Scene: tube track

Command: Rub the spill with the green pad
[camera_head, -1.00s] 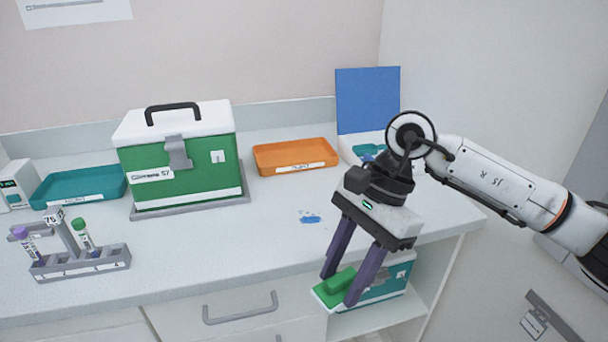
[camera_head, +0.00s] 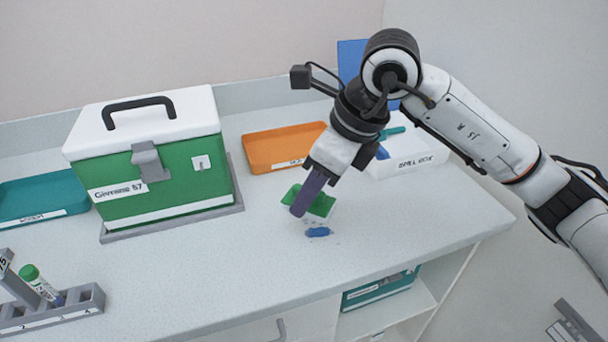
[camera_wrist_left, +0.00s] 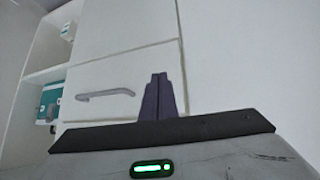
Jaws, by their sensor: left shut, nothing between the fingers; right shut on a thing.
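The green pad (camera_head: 319,204) is between the fingers of my right gripper (camera_head: 304,205), which is shut on it. The pad is above the counter, just behind the spill. The blue spill (camera_head: 317,232) lies on the counter right in front of the pad; the small gap or contact between pad and counter is hard to tell. My left gripper (camera_wrist_left: 158,98) shows in the left wrist view only. It is shut and empty, in front of the white drawer fronts below the counter.
A green box with white lid (camera_head: 150,165) stands at left. An orange tray (camera_head: 270,165) is behind the pad, and the white spill box (camera_head: 405,165) is behind the right arm. A tube rack (camera_head: 55,312) is at front left. The front counter (camera_head: 220,275) is clear.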

